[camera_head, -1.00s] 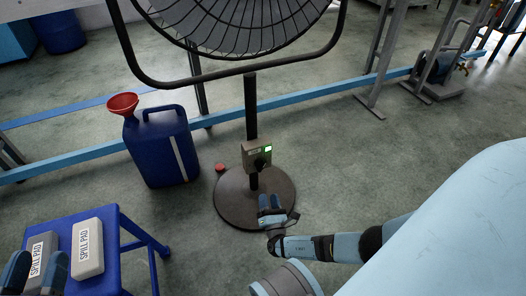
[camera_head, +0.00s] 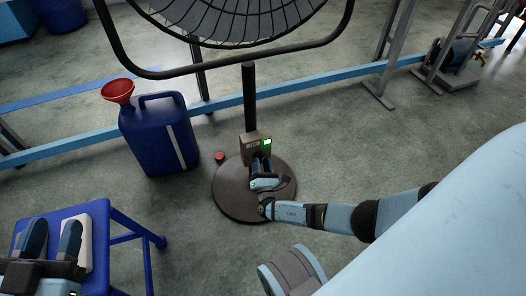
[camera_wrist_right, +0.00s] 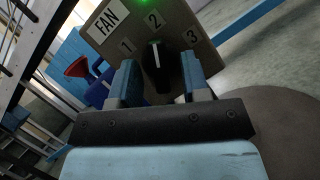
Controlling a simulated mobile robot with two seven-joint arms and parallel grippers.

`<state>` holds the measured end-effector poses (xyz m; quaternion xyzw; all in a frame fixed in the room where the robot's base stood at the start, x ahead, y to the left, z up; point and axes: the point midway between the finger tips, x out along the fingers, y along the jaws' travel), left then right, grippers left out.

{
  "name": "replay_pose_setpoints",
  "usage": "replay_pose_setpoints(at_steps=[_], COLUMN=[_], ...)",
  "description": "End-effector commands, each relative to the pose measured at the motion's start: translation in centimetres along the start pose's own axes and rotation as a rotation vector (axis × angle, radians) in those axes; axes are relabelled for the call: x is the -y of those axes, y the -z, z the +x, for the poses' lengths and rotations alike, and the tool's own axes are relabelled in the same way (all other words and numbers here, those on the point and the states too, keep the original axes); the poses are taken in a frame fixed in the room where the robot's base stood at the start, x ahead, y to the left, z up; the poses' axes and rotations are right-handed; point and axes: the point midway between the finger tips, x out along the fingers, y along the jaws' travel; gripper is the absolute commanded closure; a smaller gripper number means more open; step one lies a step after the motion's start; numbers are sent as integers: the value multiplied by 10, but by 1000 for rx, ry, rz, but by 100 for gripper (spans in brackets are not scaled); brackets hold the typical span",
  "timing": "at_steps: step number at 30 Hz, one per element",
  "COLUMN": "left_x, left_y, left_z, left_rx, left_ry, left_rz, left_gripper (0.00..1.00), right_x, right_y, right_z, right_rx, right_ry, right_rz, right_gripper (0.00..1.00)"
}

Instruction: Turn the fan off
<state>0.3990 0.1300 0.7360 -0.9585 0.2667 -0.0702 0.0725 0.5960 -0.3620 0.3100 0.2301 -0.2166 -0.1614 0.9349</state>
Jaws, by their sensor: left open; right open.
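The fan (camera_head: 245,22) stands at the top of the head view, its cage cut off by the frame. Its control box (camera_head: 250,141) is on the pole, with a lit green light. In the right wrist view the panel (camera_wrist_right: 180,30) reads FAN, 1, 2 and 3. The dark knob (camera_wrist_right: 157,68) seems to point at 2, under the green light. My right gripper (camera_head: 261,166) is open in front of the box; its fingers (camera_wrist_right: 160,80) are on either side of the knob, and contact is unclear. My left gripper (camera_head: 52,238) is open above the blue stool.
A blue stool (camera_head: 128,222) at lower left bears a pale pad (camera_head: 101,232), partly hidden by my left gripper. A blue jerrycan (camera_head: 158,140) with a red funnel (camera_head: 117,91) stands left of the round fan base (camera_head: 228,196). A small red object (camera_head: 219,157) lies beside the base.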

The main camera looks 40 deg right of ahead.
Motion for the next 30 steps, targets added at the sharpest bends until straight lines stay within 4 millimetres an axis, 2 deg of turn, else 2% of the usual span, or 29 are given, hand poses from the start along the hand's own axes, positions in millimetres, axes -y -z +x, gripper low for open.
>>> replay_pose_setpoints(at_steps=[6,11,12,23,30], left_x=[0,0,0,0,0], left_y=[0,0,0,1,1], left_z=[0,0,0,0,0], left_rx=[0,0,0,0,-1], left_ry=[0,0,0,1,1], left_rz=[0,0,0,0,0], left_gripper=[57,57,57,57,57], right_x=[0,0,0,1,2], right_y=[0,0,0,0,-1], right_z=[0,0,0,0,0], right_rx=[0,0,0,1,2], right_ry=[0,0,0,-16,-72], right_rz=[0,0,0,-41,-172], right_gripper=[60,96,100,100,100])
